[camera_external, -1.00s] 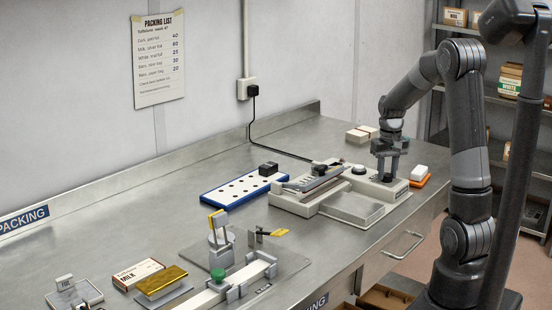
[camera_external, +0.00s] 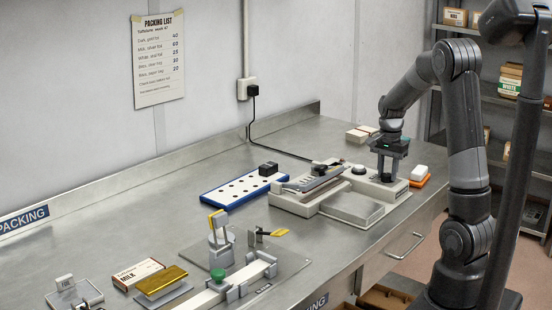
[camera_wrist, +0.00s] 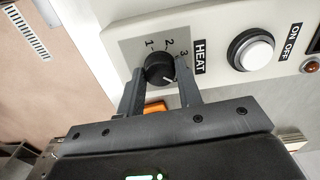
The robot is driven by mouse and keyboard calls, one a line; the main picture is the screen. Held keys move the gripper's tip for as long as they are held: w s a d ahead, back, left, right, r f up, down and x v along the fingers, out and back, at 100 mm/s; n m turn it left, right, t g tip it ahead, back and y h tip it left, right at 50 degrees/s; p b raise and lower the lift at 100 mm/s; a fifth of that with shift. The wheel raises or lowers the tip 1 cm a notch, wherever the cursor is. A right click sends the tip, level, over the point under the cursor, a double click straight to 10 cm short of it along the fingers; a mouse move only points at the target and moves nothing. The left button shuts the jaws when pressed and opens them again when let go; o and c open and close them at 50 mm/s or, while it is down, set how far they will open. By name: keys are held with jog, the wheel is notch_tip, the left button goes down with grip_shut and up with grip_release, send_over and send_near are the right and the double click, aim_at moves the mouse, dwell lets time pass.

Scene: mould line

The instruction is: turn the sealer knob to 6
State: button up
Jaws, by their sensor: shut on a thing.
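The sealer (camera_external: 292,205) is a cream machine on the bench at the right. In the wrist view its black round knob (camera_wrist: 156,64) sits on a grey dial plate (camera_wrist: 127,48) beside the word HEAT. The figures 1, 2 and 3 show; the rest of the scale is hidden behind my gripper. The knob's white line points to the lower right, clockwise past the 3. My gripper (camera_wrist: 160,72) is shut on the knob, one finger on each side. In the external view my gripper (camera_external: 388,172) is over the sealer's right end, hiding the knob.
A white button (camera_wrist: 253,52) marked ON OFF is beside the knob. An orange-based block (camera_external: 420,178) lies right of the sealer. A blue tray with holes (camera_external: 222,200) and a jig with a green knob (camera_external: 217,275) stand to the left.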

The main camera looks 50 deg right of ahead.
aim_at(387, 175)
jog(key=m, duration=0.5)
jog(key=shift+m, duration=0.3)
jog(key=m, duration=0.5)
jog(key=shift+m, duration=0.3)
jog(key=o, duration=1)
notch_tip(387, 175, up, 11)
jog(key=shift+f, duration=0.1)
